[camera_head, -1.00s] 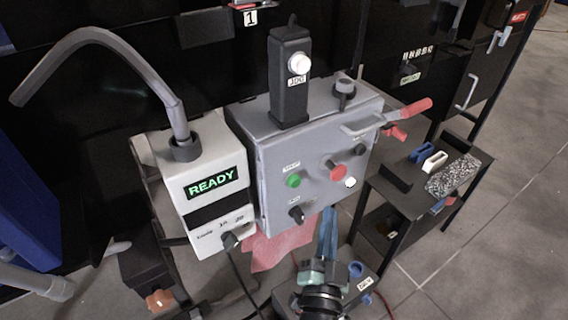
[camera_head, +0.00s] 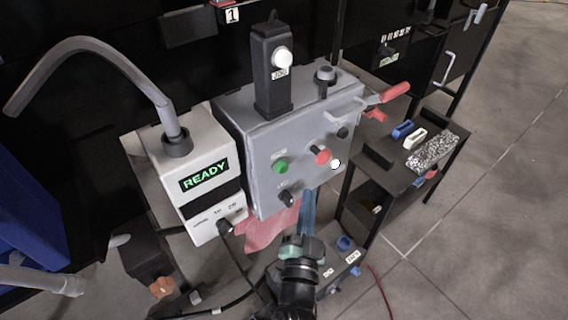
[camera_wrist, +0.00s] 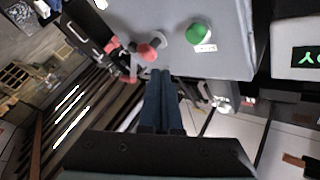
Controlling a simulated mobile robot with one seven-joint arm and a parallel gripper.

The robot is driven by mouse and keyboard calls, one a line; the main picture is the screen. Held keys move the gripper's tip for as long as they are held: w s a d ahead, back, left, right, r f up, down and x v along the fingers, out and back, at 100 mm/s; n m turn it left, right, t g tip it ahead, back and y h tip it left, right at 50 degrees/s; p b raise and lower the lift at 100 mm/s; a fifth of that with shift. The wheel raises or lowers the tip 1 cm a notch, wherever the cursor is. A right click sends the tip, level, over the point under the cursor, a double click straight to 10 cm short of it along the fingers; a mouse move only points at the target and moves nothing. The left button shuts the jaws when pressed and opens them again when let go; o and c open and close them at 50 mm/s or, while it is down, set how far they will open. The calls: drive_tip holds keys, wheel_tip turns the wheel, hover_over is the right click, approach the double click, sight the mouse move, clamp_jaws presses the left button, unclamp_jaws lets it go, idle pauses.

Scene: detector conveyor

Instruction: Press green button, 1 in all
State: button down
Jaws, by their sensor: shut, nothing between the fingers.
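The green button (camera_head: 280,166) is on the front face of the grey control box (camera_head: 248,194), left of a red button (camera_head: 322,156) and above a black knob (camera_head: 287,198). In the wrist view the green button (camera_wrist: 199,34) shows near the top, beside a white label. My gripper (camera_head: 308,196) is below and to the right of the green button in the head view, apart from it. Its blue fingers (camera_wrist: 160,76) are shut together with nothing between them. In the wrist view the fingertips lie left of and below the green button.
A white box with a green READY display (camera_head: 204,175) and a bent grey tube stands left of the control box. A red-handled lever (camera_head: 394,92) sticks out at its right. A dark shelf (camera_head: 396,174) with small items stands further right. A red cloth (camera_head: 268,230) hangs below.

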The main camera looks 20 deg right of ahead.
sight(288, 167)
drive_tip(key=shift+w+a+p, duration=0.2)
drive_tip(key=shift+w+a, duration=0.15)
drive_tip(key=shift+w, duration=0.5)
drive_tip(key=shift+w+a+p, duration=0.25)
drive_tip(key=shift+w+a, duration=0.05)
drive_tip(key=shift+w, duration=0.6)
drive_tip(key=shift+w+a+p, duration=0.2)
drive_tip(key=shift+w+a, duration=0.15)
drive_tip(key=shift+w, duration=0.5)
drive_tip(key=shift+w, duration=0.15)
drive_tip(key=shift+w+a, duration=0.1)
drive_tip(key=shift+w, duration=0.15)
drive_tip(key=shift+w+a, duration=0.2)
drive_tip(key=shift+w, duration=0.25)
idle(0.6)
idle(0.4)
drive_tip(key=shift+s+d, duration=0.35)
drive_tip(key=shift+s, duration=0.5)
